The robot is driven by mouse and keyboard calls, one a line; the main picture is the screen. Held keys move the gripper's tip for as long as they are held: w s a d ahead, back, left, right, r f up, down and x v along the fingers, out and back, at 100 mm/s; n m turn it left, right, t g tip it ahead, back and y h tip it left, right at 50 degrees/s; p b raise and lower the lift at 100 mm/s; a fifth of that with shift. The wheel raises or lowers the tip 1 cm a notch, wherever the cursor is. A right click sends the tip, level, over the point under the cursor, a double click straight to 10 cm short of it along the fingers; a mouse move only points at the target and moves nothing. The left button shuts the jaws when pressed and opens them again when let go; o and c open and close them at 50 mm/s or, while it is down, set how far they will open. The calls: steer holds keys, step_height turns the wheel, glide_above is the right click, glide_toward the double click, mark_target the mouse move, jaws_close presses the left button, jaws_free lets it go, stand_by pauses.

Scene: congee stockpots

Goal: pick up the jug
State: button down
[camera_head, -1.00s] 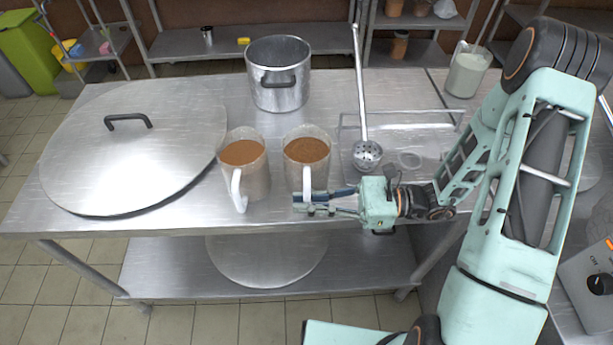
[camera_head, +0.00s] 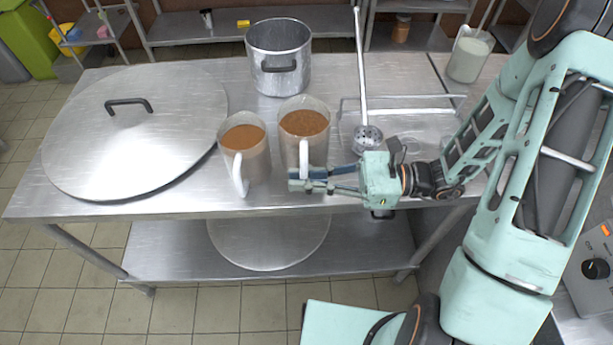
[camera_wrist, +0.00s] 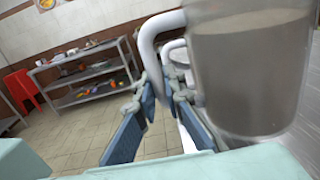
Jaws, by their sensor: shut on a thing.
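Two clear jugs of brown liquid are near the table's front in the head view. The right jug (camera_head: 304,125) is upright, its white handle (camera_head: 304,157) facing me. My gripper (camera_head: 300,180) is closed around the lower part of that handle, coming from the right. In the wrist view the jug (camera_wrist: 250,75) fills the upper right, and its handle (camera_wrist: 150,42) runs down between my fingers (camera_wrist: 162,92). The jug appears slightly raised off the table; its base is partly hidden in the head view. The left jug (camera_head: 246,155) stands close beside it.
A large lid (camera_head: 135,150) lies at the left of the steel table (camera_head: 180,200). A steel pot (camera_head: 279,75) stands behind the jugs. A milky container (camera_head: 468,62) is at the back right.

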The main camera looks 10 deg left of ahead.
steer(key=s+a+r+p, duration=0.2)
steer(key=s+r+p, duration=0.6)
steer(key=s+p, duration=0.3)
steer(key=shift+s+p, duration=0.3)
steer(key=shift+p, duration=0.4)
stand_by(0.4)
steer(key=shift+a, duration=0.1)
